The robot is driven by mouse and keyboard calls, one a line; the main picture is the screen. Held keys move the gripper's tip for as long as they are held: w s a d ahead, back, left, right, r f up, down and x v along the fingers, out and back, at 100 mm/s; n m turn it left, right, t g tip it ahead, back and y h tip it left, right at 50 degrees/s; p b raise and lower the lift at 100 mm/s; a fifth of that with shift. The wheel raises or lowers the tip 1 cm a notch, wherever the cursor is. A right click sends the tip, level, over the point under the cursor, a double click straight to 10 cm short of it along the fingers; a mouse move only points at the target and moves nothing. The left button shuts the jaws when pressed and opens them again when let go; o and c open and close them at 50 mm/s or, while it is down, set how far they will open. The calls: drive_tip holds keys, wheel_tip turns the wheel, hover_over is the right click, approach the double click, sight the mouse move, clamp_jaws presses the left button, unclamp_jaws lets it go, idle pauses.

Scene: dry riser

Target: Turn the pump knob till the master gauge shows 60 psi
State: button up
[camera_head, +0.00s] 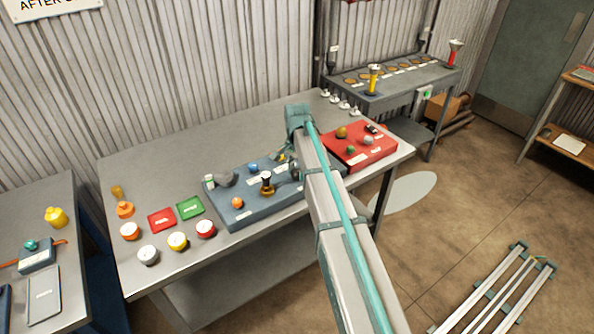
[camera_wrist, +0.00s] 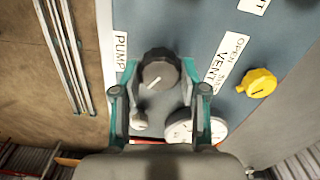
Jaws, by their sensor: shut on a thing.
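The dark pump knob (camera_wrist: 159,72) is on the blue-grey panel beside the white PUMP label (camera_wrist: 120,50) in the wrist view. My gripper (camera_wrist: 157,78) is shut on this knob, with one teal-and-dark finger on each side. A white round gauge face (camera_wrist: 178,131) shows partly between and behind the fingers, with another white round part beside it. The reading is too small and covered to tell, and I cannot tell whether it is the master gauge. In the head view the blue panel (camera_head: 240,217) lies on the bench, and my arm hides the gripped knob.
A yellow knob (camera_wrist: 258,83) is near the VENT label, right of my gripper. The red board (camera_head: 360,150) with small knobs lies to the right on the grey bench (camera_head: 140,180). Several round caps and red and green trays sit left of the panel.

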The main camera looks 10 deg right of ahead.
sight(297, 171)
idle(0.3)
drive_tip(key=o, duration=1.1)
drive_tip(key=shift+o, duration=0.2)
wheel_tip(297, 171, up, 12)
